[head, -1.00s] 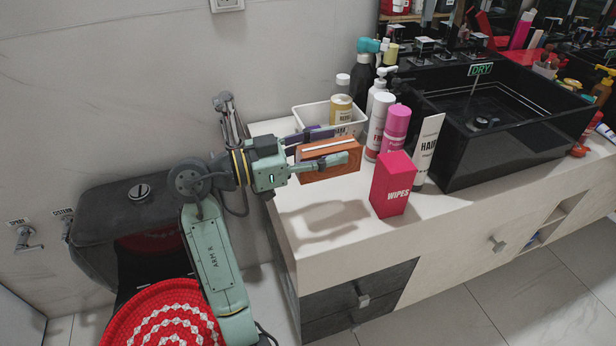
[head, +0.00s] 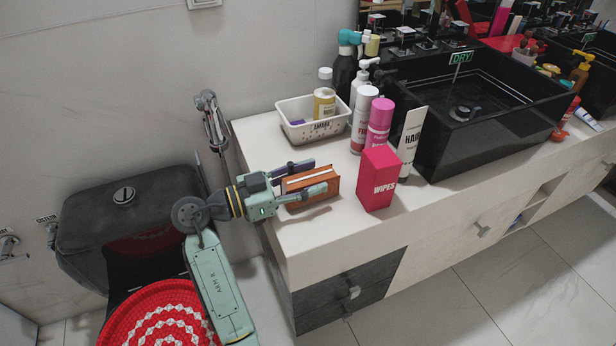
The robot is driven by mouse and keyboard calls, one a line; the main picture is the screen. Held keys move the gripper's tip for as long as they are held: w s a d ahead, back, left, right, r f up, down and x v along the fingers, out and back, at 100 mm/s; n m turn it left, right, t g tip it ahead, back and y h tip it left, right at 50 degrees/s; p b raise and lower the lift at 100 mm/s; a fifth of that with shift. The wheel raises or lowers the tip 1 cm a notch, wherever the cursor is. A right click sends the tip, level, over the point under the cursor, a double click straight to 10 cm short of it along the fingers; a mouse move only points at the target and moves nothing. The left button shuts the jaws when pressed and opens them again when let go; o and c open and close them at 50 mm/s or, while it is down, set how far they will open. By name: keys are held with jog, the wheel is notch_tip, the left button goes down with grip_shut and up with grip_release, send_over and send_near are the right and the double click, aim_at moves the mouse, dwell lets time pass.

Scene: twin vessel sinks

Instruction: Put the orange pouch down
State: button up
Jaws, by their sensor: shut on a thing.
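The orange pouch (head: 322,190), a flat orange piece with a pale strip along its top, is between the fingers of my gripper (head: 308,180). My gripper is shut on it and reaches in from the left over the near left end of the white counter (head: 330,246). The pouch is low, at or just above the counter top; I cannot tell whether its lower edge touches. The near finger covers part of its front face.
A pink wipes box (head: 378,180) stands just right of the pouch. Behind are a white basket (head: 298,132), a pink can (head: 380,122), a white-capped bottle (head: 363,122) and a white hair tube (head: 411,142). The black sink (head: 470,140) is farther right. Counter in front is clear.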

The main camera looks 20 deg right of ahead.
jog(key=shift+f, duration=0.15)
jog(key=o, duration=1.2)
